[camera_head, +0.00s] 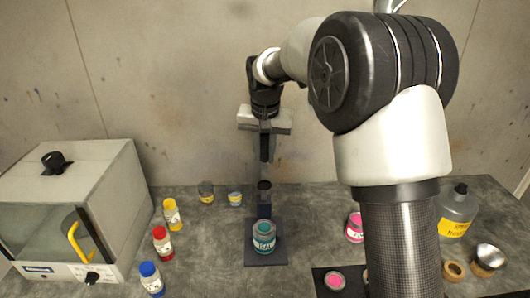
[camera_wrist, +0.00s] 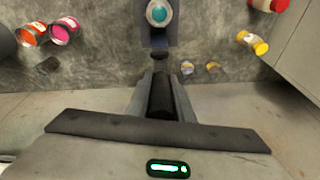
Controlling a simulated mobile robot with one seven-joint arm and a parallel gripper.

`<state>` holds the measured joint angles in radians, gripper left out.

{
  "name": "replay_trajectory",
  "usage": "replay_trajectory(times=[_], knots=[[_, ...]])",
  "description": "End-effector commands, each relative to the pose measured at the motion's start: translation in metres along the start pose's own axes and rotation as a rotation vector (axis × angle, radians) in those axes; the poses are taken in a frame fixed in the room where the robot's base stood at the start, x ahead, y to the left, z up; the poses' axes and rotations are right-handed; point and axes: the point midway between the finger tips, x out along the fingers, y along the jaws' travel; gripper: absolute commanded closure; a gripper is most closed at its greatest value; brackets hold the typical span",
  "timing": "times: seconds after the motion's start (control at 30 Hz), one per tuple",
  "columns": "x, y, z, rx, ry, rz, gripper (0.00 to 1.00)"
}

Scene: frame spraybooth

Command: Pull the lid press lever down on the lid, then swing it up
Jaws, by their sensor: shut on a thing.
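The lid press stands in the middle of the bench, with a dark base plate (camera_head: 266,254) and a dark post behind the can. A teal-labelled can (camera_head: 264,236) sits on the base plate; its round teal top (camera_wrist: 159,12) shows at the top of the wrist view. My gripper (camera_head: 264,150) is above and behind the can, shut on the black lid press lever (camera_wrist: 161,97), which lies between the two fingers in the wrist view. The lever appears raised, well above the can. Its lower joint is hard to make out behind the fingers.
A grey spray booth (camera_head: 75,205) with a yellow handle stands at the left. Red (camera_head: 163,242), yellow (camera_head: 172,214) and blue (camera_head: 151,279) bottles stand beside it. Small jars are behind the press. A pink can (camera_head: 355,227) and a grey bottle (camera_head: 456,212) are at right.

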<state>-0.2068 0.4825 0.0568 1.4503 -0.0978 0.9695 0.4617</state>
Motion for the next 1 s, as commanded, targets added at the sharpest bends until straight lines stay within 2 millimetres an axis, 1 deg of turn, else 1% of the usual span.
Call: replay_trajectory(times=[0.1,0.13,0.2,0.23,0.53,0.67,0.77,1.0], knots=[[0.0,0.0,-0.001,0.0,0.003,0.0,1.0],[0.0,0.0,-0.001,0.0,0.003,0.0,0.76],[0.0,0.0,-0.001,0.0,0.002,0.0,0.65],[0.0,0.0,-0.001,0.0,0.002,0.0,0.61],[-0.001,0.0,0.0,0.0,0.001,0.0,0.61],[-0.011,0.0,-0.001,0.0,0.002,0.0,0.61],[-0.028,0.0,-0.001,0.0,0.005,-0.002,0.61],[-0.087,0.0,-0.001,0.001,0.007,-0.003,0.61]])
